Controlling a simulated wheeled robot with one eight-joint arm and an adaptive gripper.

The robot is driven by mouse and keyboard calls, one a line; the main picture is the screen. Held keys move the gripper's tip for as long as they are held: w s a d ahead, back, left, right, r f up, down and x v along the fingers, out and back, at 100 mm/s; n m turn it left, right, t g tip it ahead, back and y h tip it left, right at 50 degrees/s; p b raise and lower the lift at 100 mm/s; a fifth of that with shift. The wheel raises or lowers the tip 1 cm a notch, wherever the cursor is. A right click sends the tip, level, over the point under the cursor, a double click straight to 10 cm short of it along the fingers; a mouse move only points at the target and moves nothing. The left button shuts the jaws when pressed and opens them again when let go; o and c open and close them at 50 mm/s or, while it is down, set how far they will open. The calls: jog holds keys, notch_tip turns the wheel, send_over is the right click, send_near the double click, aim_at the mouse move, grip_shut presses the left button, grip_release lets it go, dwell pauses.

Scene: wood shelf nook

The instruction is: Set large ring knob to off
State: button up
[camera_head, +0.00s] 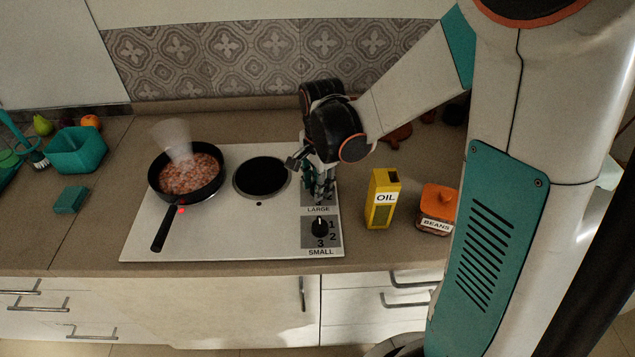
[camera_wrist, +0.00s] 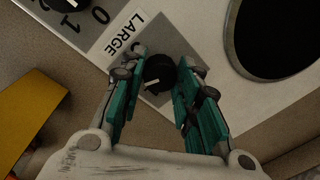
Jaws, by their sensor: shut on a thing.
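The large ring knob (camera_wrist: 158,70) is black with a white pointer mark. In the wrist view it sits beside the LARGE label (camera_wrist: 125,33) on the stove panel. My gripper (camera_wrist: 161,78) has a teal-and-grey finger on each side of the knob and is shut on it. In the head view my gripper (camera_head: 321,190) is lowered over the panel and hides most of this knob. The pointer's exact setting cannot be read. The white stove (camera_head: 225,240) carries a pan (camera_head: 190,174) of steaming reddish food on its left burner; a red light (camera_head: 181,210) glows below it.
The small knob (camera_head: 320,227) is just in front of my gripper. A bare black burner (camera_head: 262,177) lies to its left. A yellow oil carton (camera_head: 382,200) and a beans jar (camera_head: 437,208) stand to the right. A teal bin (camera_head: 78,150) is far left.

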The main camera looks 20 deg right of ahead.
jog(key=n, duration=1.3)
jog(key=shift+d+g, duration=0.15)
jog(key=shift+g, duration=0.15)
jog(key=n, duration=0.5)
jog(key=shift+w+n, duration=0.1)
jog(key=shift+n, duration=2.2)
jog(key=o, duration=1.1)
jog(key=r, duration=1.2)
jog(key=shift+w+d, duration=0.25)
jog(key=shift+d, duration=0.05)
